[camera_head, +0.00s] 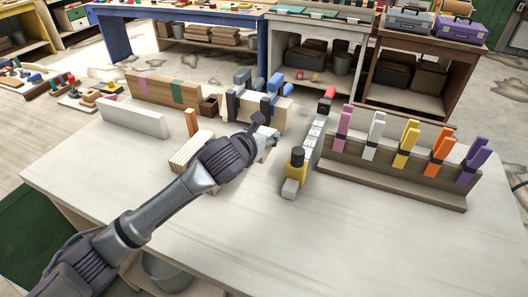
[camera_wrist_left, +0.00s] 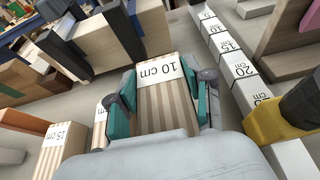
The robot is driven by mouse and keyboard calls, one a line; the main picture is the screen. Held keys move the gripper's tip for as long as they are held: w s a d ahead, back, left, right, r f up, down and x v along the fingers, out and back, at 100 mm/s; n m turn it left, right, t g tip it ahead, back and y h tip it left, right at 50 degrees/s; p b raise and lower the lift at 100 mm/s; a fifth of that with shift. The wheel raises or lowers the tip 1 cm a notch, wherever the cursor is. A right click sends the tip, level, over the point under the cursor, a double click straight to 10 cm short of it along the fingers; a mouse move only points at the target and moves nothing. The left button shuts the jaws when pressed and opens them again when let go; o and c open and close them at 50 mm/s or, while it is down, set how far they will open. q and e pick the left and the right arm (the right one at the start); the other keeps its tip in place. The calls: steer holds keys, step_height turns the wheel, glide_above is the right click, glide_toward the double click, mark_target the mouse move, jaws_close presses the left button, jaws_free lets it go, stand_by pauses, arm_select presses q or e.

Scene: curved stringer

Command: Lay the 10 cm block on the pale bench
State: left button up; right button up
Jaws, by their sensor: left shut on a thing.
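My left gripper (camera_head: 265,137) is over the middle of the pale bench (camera_head: 250,240). In the left wrist view the gripper (camera_wrist_left: 165,105) is shut on a striped wooden block (camera_wrist_left: 166,97) with a white "10 cm" label, one teal-padded finger on each side. In the head view the gripper mostly hides this block, and I cannot tell its height above the bench. A striped block labelled "15 cm" (camera_wrist_left: 62,142) lies to the left; it also shows in the head view (camera_head: 192,152). My right gripper is not in view.
A grey marked rail (camera_head: 312,140) with a yellow clamp (camera_head: 295,170) stands right of the gripper. Behind is a wooden piece with dark and blue clamps (camera_head: 257,105). A rack of coloured clamps (camera_head: 400,170) stands at right. The bench's front is clear.

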arm_select(q)
steer(key=shift+f, duration=2.25)
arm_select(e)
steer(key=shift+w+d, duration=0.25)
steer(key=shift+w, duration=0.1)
arm_select(q)
steer(key=o, duration=1.2)
steer(key=shift+f, duration=0.1)
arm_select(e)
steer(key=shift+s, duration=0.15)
arm_select(q)
steer(key=v, duration=1.2)
